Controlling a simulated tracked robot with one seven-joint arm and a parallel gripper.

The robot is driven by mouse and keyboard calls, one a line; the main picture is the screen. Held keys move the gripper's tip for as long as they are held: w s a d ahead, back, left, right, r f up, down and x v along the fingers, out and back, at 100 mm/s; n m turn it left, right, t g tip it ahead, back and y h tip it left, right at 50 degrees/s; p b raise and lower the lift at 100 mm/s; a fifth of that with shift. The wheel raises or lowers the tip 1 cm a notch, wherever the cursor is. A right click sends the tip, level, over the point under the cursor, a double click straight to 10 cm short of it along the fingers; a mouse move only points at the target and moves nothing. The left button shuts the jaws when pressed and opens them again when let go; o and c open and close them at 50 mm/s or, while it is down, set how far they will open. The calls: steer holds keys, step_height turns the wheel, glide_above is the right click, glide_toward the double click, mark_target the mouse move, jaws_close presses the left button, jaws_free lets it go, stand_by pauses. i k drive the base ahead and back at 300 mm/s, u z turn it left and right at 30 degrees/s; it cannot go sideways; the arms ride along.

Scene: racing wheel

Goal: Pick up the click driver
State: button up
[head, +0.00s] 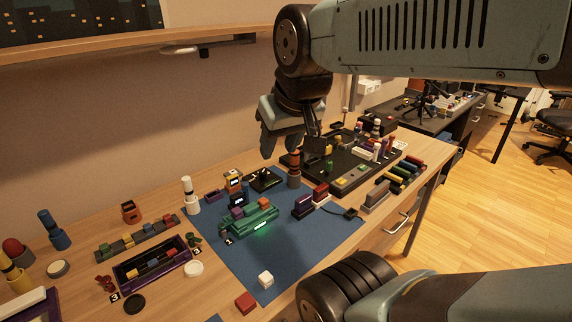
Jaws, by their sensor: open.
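My gripper (290,143) hangs from the arm above the back of the blue mat, fingers pointing down and spread apart, with nothing seen between them. An upright dark cylinder with an orange-brown band (294,169) stands just below and between the fingers in the picture. It may be the click driver, but its shape is too small to be sure. Its top is close to the fingertips; I cannot tell whether they surround it.
A black tray (345,184) of small parts lies right of the gripper. The blue mat (305,248) carries a green block assembly (248,222) and a white cube (266,279); its front is mostly clear. A shelf (130,41) overhangs the back left.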

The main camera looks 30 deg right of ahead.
mark_target(294, 157)
steer(key=k, duration=0.7)
steer(key=z, duration=0.7)
steer(key=i, duration=1)
